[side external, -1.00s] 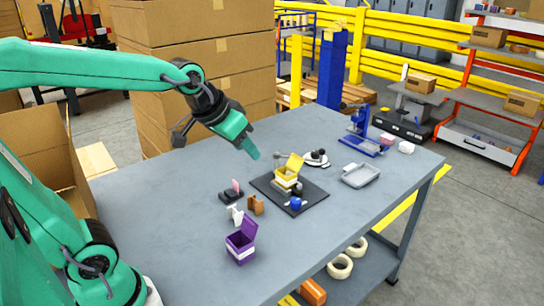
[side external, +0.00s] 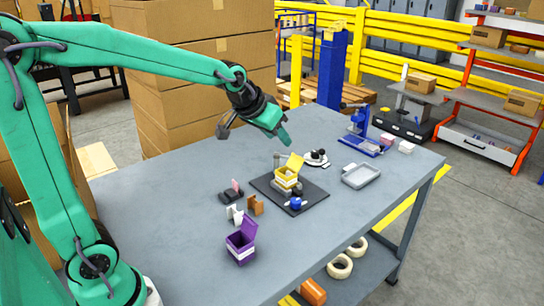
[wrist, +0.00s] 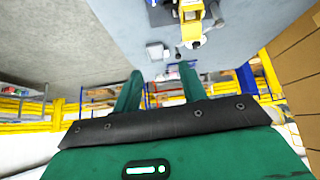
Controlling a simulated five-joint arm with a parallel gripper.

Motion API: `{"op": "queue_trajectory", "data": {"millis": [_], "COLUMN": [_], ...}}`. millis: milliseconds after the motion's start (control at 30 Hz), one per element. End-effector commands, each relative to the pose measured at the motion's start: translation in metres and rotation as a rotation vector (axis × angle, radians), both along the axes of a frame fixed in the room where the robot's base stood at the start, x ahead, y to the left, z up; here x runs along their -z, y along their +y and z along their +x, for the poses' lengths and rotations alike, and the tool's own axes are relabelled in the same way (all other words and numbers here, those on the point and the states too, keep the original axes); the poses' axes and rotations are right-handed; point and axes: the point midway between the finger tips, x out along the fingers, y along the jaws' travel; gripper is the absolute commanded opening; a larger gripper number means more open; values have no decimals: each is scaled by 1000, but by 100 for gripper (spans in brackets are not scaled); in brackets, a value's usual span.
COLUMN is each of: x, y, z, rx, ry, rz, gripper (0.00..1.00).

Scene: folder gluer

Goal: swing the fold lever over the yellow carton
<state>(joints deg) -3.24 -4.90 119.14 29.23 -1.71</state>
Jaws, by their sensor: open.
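The yellow carton (side external: 287,175) stands with its lid raised on a grey fixture on the dark mat (side external: 313,194). A short grey post (side external: 277,161), seemingly the fold lever, stands upright just behind and left of the carton. My gripper (side external: 285,140) is above and behind the carton and post, apart from both. In the wrist view my gripper (wrist: 160,82) shows two spread fingers with nothing between them. The yellow carton (wrist: 190,12) is at the top edge there, partly cut off.
A blue knob (side external: 296,203) sits at the fixture's front. A purple open box (side external: 241,242), brown piece (side external: 256,205) and white piece (side external: 234,215) stand to the front left. A grey tray (side external: 361,175) and blue press (side external: 358,135) are right. The left tabletop is clear.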

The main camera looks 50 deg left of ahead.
Motion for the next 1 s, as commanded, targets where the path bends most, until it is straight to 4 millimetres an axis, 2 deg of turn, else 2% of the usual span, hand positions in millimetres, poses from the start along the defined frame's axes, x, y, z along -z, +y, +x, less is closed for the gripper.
{"op": "queue_trajectory", "data": {"millis": [1000], "x": [44], "y": [20], "z": [98], "rx": [-38], "ry": [-67], "rz": [-4], "gripper": [42]}}
